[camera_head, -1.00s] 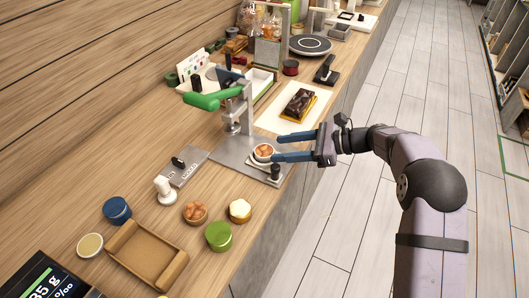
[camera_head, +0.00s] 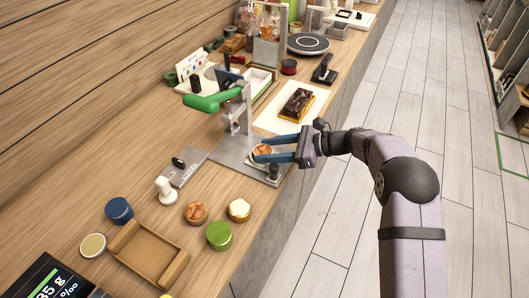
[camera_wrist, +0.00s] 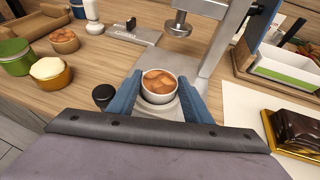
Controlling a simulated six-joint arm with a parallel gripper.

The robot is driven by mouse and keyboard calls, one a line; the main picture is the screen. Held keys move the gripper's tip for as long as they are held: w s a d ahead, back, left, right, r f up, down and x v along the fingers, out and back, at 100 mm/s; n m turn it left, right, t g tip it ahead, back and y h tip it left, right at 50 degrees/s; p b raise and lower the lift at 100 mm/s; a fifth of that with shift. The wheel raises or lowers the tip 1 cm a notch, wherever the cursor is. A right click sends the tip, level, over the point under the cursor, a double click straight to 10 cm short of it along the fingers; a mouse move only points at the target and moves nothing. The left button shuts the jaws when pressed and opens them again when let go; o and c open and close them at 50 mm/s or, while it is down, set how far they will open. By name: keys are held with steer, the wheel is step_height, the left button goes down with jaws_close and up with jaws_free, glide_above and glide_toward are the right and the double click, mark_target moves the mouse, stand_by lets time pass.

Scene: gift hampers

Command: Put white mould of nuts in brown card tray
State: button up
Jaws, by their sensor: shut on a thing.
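The white mould of nuts (camera_wrist: 160,97) is a small white round cup with brown nuts on top. It stands upright on the grey base of the press, and it also shows in the head view (camera_head: 263,151). My gripper (camera_wrist: 158,92) is shut on it, with one blue finger on each side; it comes from the right in the head view (camera_head: 265,148). The brown card tray (camera_head: 148,253) lies at the lower left of the counter and looks empty. In the wrist view a part of the tray (camera_wrist: 35,22) shows at the top left.
The green-handled press (camera_head: 235,115) rises just behind the mould. A chocolate cake (camera_head: 298,103) lies beyond.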

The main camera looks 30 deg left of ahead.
step_height(320, 180, up, 10)
steer(key=b, duration=0.2)
stand_by(0.4)
steer(key=n+g+h, duration=0.6)
steer(key=n+g, duration=0.3)
glide_above(158, 251)
steer(key=shift+f+p, duration=0.35)
steer(key=shift+f, duration=4.9)
steer(key=shift+f, duration=0.15)
steer(key=o, duration=0.9)
steer(key=shift+t, duration=0.3)
